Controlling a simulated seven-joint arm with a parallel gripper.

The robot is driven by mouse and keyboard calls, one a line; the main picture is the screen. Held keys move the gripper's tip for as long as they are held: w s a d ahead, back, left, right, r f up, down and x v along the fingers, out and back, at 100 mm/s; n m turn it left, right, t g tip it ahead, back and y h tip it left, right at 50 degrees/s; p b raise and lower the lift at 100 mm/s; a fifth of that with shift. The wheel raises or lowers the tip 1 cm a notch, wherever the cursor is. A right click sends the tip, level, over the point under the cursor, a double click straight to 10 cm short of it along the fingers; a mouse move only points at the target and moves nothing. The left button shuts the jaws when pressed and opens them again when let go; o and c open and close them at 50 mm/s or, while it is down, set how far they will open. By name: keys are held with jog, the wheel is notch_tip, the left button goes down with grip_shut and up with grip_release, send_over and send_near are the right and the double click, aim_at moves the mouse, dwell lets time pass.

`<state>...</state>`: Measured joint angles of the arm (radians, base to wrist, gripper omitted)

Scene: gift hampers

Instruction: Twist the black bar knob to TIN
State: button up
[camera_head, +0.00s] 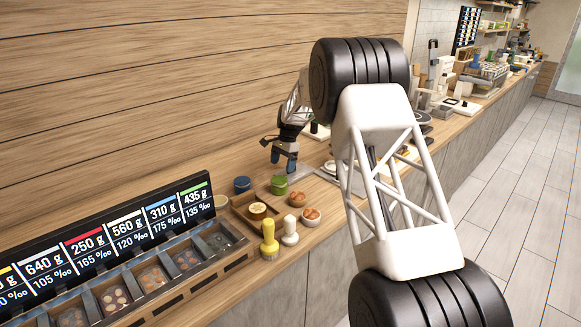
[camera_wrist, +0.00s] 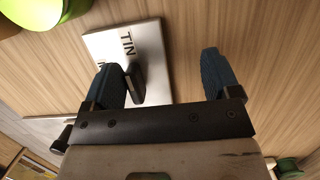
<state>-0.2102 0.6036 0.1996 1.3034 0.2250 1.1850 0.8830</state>
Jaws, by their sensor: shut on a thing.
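The black bar knob (camera_wrist: 137,82) stands on a pale square plate (camera_wrist: 152,40) in the wrist view. The word TIN is printed on the plate beside the knob; another marking is mostly hidden behind the left finger. My gripper (camera_wrist: 160,76) has blue fingers, one on each side of the picture. The knob lies against the inner side of the left finger; contact with the right finger is not clear to see. In the head view my gripper (camera_head: 284,160) points down over the counter, and the knob cannot be made out there.
A green tin (camera_head: 279,185) and a blue tin (camera_head: 242,184) stand near my gripper. Yellow (camera_head: 269,240) and white (camera_head: 290,231) shaker-like pieces stand by the counter's front edge. A labelled weight board (camera_head: 110,237) and a compartment tray (camera_head: 150,277) are at left.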

jog(key=shift+m, duration=0.3)
jog(key=d+r, duration=0.2)
jog(key=w+d+r, duration=0.1)
jog(key=d+r, duration=0.1)
jog(key=w+d+r, duration=0.1)
jog(key=d+r, duration=0.1)
jog(key=shift+w+d+r, duration=0.1)
jog(key=shift+w+r, duration=0.05)
jog(key=shift+c, duration=1.2)
jog(key=shift+a, duration=0.35)
jog(key=v, duration=0.8)
